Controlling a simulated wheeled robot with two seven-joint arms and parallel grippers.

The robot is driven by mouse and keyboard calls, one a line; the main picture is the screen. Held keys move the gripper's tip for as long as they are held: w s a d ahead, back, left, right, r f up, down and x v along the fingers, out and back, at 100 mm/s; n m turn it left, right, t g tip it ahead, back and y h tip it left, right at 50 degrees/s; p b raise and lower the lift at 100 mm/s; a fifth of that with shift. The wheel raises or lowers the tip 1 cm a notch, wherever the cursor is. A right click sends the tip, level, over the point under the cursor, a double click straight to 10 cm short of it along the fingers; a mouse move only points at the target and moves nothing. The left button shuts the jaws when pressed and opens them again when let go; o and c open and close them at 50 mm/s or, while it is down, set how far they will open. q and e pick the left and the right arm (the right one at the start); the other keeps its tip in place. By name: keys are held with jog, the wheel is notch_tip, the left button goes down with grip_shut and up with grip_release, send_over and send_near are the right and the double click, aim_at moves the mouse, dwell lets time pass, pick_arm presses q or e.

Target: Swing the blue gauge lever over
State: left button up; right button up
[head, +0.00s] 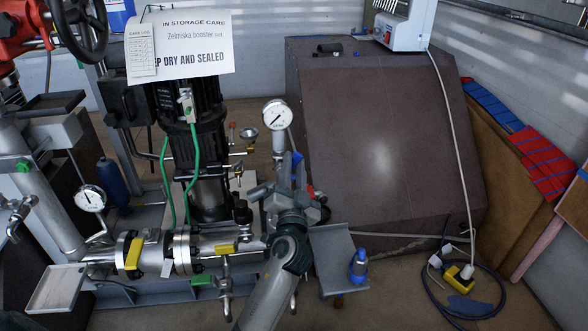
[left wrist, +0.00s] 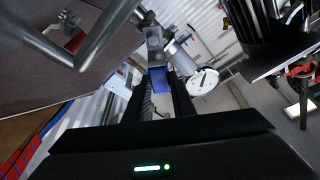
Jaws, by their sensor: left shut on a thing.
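The blue gauge lever (head: 297,157) stands up beside the stem of the white-faced gauge (head: 277,114) in the head view. My left gripper (head: 294,178) reaches it from below and hides its lower part. In the left wrist view the blue lever (left wrist: 159,78) lies between the two dark fingers of my left gripper (left wrist: 160,90), which is shut on it. The gauge dial (left wrist: 203,81) is just right of the fingers there. My right gripper is not seen.
A second gauge (head: 90,198) and flanged pipes with yellow tags (head: 226,248) are to the left. A dark pump with a paper sign (head: 180,45) stands behind. A large brown box (head: 385,130) is at right, with a coiled cable (head: 465,290) on the floor.

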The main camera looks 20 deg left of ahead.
pick_arm(q)
jog(key=o, duration=0.9)
jog(key=shift+s+d, duration=0.1)
jog(key=shift+s+d, duration=0.55)
jog(key=shift+s, duration=0.25)
jog(key=shift+s+d, duration=0.5)
jog(key=shift+s, duration=0.3)
jog(key=shift+s+d, duration=0.55)
jog(key=shift+s, duration=0.25)
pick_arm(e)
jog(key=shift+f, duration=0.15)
pick_arm(q)
jog(key=shift+f, duration=0.1)
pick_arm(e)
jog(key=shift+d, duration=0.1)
